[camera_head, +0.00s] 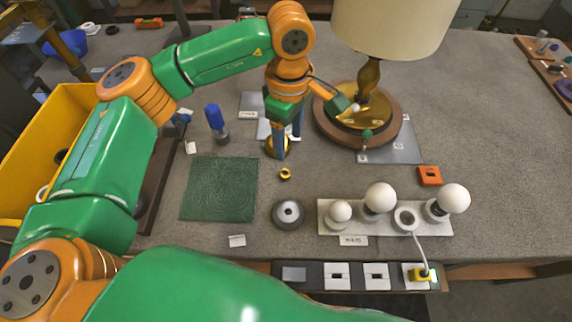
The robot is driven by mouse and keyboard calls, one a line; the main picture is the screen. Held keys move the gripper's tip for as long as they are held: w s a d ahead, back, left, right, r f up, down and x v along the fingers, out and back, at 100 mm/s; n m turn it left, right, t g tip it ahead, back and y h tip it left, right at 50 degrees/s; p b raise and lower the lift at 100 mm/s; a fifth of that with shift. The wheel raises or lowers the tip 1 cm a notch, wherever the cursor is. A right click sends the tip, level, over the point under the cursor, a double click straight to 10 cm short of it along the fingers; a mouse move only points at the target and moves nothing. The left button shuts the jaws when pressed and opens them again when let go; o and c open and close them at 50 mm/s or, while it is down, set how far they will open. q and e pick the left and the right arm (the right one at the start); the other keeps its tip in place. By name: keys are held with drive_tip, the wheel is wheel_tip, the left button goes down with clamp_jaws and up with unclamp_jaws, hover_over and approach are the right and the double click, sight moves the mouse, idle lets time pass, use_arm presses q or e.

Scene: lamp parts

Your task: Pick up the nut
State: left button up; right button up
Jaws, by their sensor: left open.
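The nut seems to be the small yellow ring (285,174) lying on the grey table, right of the green mat. My left gripper (286,146) points down just behind this ring, with its fingers apart. A round gold-coloured piece (270,148) shows at the fingertips, partly hidden by a finger. I cannot tell if the fingers touch it. My right gripper is not in view.
The lamp (369,75) stands close to the right of my gripper on a round wooden base. A blue-capped bottle (217,125), green mat (215,190), dark grey disc (288,214) and bulb tray (330,222) are nearby.

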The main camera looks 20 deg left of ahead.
use_arm(q)
drive_tip(key=b, duration=0.4)
hover_over(286, 171)
drive_tip(key=s, duration=0.1)
drive_tip(key=f, duration=0.5)
drive_tip(key=shift+d+f, duration=0.1)
drive_tip(key=shift+d, duration=0.3)
drive_tip(key=shift+f, duration=0.25)
drive_tip(key=f+p, duration=0.1)
drive_tip(key=f, duration=0.1)
drive_tip(key=f+p, duration=0.1)
drive_tip(key=f, duration=0.2)
drive_tip(key=shift+s+a+f+p, duration=0.15)
drive_tip(key=shift+a+f+p, duration=0.15)
drive_tip(key=shift+p, duration=0.1)
drive_tip(key=shift+f, duration=0.35)
drive_tip(key=shift+d, duration=0.1)
clamp_jaws()
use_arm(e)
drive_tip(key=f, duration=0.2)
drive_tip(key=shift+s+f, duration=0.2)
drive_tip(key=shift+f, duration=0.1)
